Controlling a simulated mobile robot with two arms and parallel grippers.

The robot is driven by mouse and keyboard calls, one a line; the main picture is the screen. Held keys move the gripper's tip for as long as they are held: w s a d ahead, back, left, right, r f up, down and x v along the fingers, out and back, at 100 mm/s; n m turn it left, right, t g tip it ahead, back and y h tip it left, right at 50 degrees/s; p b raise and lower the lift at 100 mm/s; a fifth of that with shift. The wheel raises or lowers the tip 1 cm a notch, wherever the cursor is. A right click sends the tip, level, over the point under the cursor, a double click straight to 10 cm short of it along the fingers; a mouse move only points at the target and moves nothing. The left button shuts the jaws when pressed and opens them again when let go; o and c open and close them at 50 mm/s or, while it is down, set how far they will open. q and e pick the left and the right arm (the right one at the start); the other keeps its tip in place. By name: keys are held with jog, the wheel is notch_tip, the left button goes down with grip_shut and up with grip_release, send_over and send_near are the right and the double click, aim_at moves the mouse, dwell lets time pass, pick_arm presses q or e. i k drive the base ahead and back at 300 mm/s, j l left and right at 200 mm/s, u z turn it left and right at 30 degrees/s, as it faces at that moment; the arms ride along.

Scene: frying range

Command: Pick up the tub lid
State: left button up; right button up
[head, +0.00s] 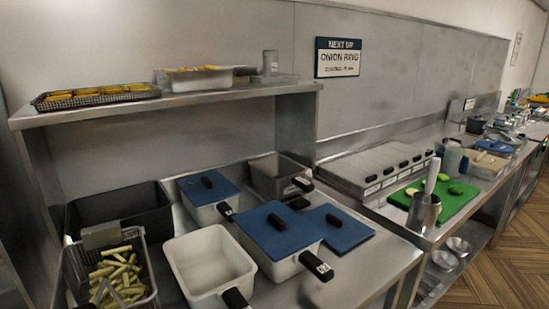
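Three blue lids with black handles are in the head view. One blue lid (348,236) lies to the right of the tubs, partly behind the middle one, and appears to rest on the steel counter. Another blue lid (262,222) covers a white tub (286,267) in the middle. A third blue lid (220,188) covers a smaller white tub (207,214) farther back. An open, empty white tub (190,287) stands at the front with no lid on it. The frame does not show which lid the task means. Neither of my grippers is in view.
A wire basket of green-yellow sticks (118,270) stands at front left, beside a black bin (120,212). A grey metal pan (272,178) stands behind the tubs. A shelf (200,99) overhangs the back. A green cutting board (462,203) lies right. Bare counter (375,262) shows near the right edge.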

aim_at(342, 231)
jog(key=i+l+u, duration=0.1)
jog(key=l+u, duration=0.4)
jog(key=l, duration=0.15)
jog(key=l+u, duration=0.45)
jog(key=l, duration=0.25)
